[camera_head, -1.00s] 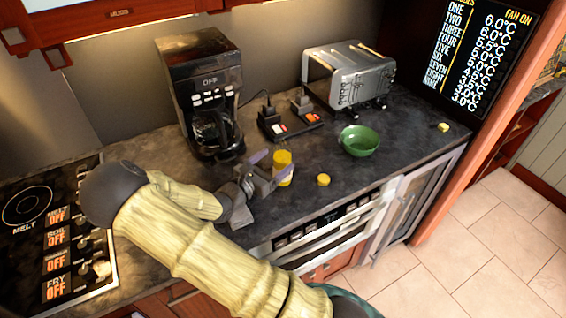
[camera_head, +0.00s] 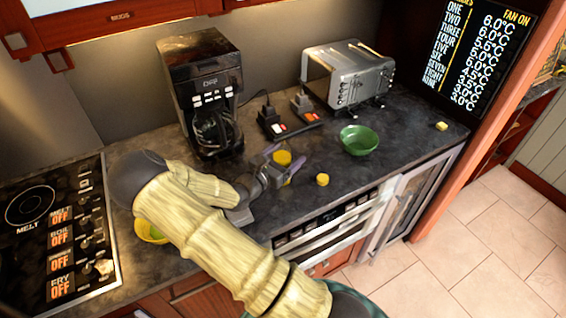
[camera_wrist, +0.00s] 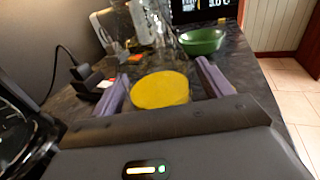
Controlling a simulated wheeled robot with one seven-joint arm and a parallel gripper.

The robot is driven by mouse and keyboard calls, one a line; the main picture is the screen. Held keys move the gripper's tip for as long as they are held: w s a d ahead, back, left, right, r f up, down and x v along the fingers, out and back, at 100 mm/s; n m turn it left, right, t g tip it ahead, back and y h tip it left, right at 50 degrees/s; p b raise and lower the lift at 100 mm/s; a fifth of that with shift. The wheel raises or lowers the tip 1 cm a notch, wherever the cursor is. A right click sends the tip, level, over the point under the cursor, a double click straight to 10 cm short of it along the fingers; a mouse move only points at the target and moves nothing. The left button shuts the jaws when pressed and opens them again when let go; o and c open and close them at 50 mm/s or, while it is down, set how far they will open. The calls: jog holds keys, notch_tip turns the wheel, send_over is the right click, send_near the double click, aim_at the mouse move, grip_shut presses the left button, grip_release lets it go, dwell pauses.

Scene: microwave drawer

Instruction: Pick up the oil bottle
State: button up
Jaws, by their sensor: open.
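A yellow cylinder (camera_head: 282,157), which I take for the oil bottle, stands on the dark counter in front of the power strip. Its lower part is hidden behind my gripper in the head view. My gripper (camera_head: 284,163) is open, with its purple fingers on either side of the cylinder. In the wrist view the round yellow top (camera_wrist: 160,90) lies between the two fingers of my gripper (camera_wrist: 163,75), with visible gaps on both sides. Whether either finger touches it lower down, I cannot tell.
A coffee maker (camera_head: 203,95) stands behind left, a toaster (camera_head: 345,75) behind right. A green bowl (camera_head: 359,140) and a small yellow object (camera_head: 322,180) are to the right. A yellow bowl (camera_head: 148,232) is partly hidden by my arm. The stove (camera_head: 60,230) is at left.

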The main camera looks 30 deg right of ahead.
jog(key=c, duration=1.2)
jog(key=shift+c, duration=0.2)
notch_tip(320, 180, up, 10)
jog(key=shift+r+b, duration=0.1)
jog(key=shift+b, duration=0.45)
